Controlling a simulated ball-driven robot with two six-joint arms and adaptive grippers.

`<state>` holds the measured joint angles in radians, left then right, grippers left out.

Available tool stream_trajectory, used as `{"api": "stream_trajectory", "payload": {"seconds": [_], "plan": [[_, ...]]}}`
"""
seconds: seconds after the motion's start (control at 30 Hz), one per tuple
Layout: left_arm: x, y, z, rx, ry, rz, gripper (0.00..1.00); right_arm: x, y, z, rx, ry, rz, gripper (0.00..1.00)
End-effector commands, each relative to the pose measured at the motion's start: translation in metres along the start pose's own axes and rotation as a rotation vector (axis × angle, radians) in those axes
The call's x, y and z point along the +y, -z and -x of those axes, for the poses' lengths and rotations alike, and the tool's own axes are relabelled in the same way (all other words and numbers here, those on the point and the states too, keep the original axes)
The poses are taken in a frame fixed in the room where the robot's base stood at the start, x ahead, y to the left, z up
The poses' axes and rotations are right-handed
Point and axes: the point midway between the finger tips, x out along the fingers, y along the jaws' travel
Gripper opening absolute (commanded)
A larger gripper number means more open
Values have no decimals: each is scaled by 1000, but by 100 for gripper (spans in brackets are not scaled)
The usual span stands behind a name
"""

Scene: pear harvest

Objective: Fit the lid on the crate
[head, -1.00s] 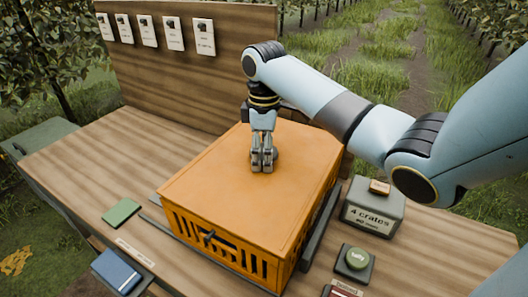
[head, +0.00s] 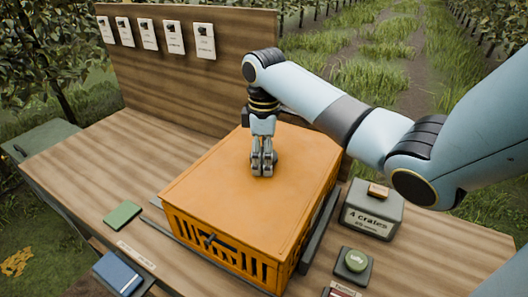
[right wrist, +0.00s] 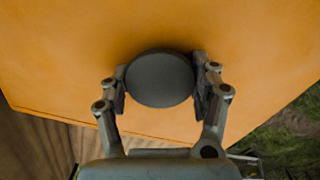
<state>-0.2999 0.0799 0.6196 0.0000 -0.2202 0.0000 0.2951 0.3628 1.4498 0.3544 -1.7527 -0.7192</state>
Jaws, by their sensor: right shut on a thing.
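The orange lid (head: 225,190) lies over the top of the orange slatted crate (head: 222,245) on the wooden table. Lid and crate edges look lined up at the front; I cannot tell whether the lid is fully seated. My right gripper (head: 262,172) points down at the middle of the lid. In the right wrist view its fingers (right wrist: 160,85) are shut on a round dark grey knob (right wrist: 160,78) on the lid (right wrist: 60,50). The fingers hide the knob in the head view. My left gripper is not in view.
Dark rails (head: 318,232) flank the crate. A green pad (head: 122,215) and a blue book-like item (head: 117,272) lie at the left. A board with cards (head: 200,60) stands behind.

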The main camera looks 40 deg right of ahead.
Motion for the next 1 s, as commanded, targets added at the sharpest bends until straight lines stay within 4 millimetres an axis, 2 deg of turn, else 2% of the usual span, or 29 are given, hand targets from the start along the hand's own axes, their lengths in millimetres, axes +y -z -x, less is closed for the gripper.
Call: {"api": "stream_trajectory", "payload": {"seconds": [0.4,1.0], "plan": [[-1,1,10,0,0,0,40,0,0,2,0,-1,0,18],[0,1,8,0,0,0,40,0,0,-4,1,-1,0,18]]}}
